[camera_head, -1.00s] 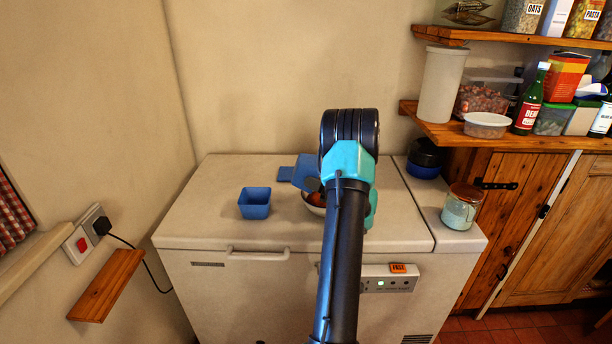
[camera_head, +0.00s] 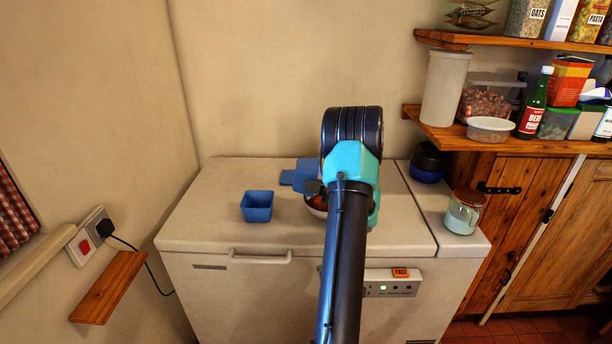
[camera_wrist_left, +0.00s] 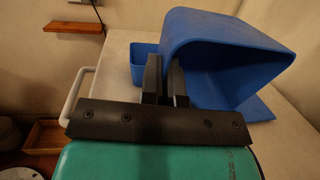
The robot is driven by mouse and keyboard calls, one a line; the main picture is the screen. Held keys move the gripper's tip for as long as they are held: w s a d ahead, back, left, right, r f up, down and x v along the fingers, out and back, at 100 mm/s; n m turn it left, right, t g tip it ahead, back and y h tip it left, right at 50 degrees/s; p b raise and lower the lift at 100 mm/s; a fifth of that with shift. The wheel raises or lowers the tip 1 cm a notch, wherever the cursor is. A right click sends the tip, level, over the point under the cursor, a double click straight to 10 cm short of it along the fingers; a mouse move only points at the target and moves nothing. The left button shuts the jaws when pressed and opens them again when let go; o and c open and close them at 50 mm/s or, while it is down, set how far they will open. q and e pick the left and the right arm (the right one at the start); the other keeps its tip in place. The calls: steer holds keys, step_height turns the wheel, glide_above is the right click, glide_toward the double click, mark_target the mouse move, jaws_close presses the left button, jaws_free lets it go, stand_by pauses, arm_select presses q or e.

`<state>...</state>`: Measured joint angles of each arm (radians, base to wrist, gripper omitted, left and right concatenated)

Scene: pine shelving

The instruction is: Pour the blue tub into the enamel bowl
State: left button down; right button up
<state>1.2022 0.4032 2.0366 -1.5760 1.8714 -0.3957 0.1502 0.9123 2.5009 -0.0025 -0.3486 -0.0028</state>
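My left gripper (camera_head: 312,187) is shut on the wall of a blue tub (camera_wrist_left: 222,50). In the head view the held tub (camera_head: 307,169) shows beside the gripper, above and behind the enamel bowl. In the left wrist view it is tilted with its open side facing right and down, and the fingers (camera_wrist_left: 165,80) pinch its edge. The white enamel bowl (camera_head: 312,211) stands on the chest freezer lid, mostly hidden by my arm, with orange-brown contents showing. My right gripper is not in view.
A second, smaller blue tub (camera_head: 257,207) stands upright left of the bowl. The freezer lid (camera_head: 205,215) is clear at left.

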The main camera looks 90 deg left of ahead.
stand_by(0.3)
arm_select(q)
steer(key=shift+s+a+f+n+t+h, duration=0.15)
steer(key=shift+s+t, duration=0.25)
steer(key=shift+t, duration=0.45)
steer(key=shift+s+d+f+n+t+h, duration=0.1)
steer(key=shift+s+t+h, duration=0.25)
steer(key=shift+t, duration=0.45)
steer(key=shift+s+a+f+n+t+h, duration=0.15)
steer(key=shift+s+t, duration=0.3)
steer(key=shift+t, duration=0.4)
steer(key=shift+s+a+f+t+h, duration=0.15)
steer(key=shift+s+t, duration=0.45)
steer(key=shift+t, duration=0.4)
steer(key=shift+s+r+t+h, duration=0.15)
steer(key=shift+s+t, duration=0.4)
steer(key=shift+t, duration=0.45)
steer(key=shift+s+a+f+t+h, duration=0.15)
steer(key=shift+s+t, duration=0.45)
steer(key=shift+t, duration=0.4)
steer(key=shift+d, duration=0.1)
steer(key=shift+s+r+n+t+h, duration=0.15)
steer(key=shift+s+r+t, duration=0.35)
steer(key=shift+r+t, duration=0.35)
steer(key=shift+s+r+n+t+h, duration=0.1)
steer(key=shift+s+r+t, duration=0.35)
steer(key=shift+r+t, duration=0.4)
steer(key=shift+s+r+n+t+h, duration=0.15)
steer(key=shift+s+r+t, duration=0.35)
steer(key=shift+r+t, duration=0.3)
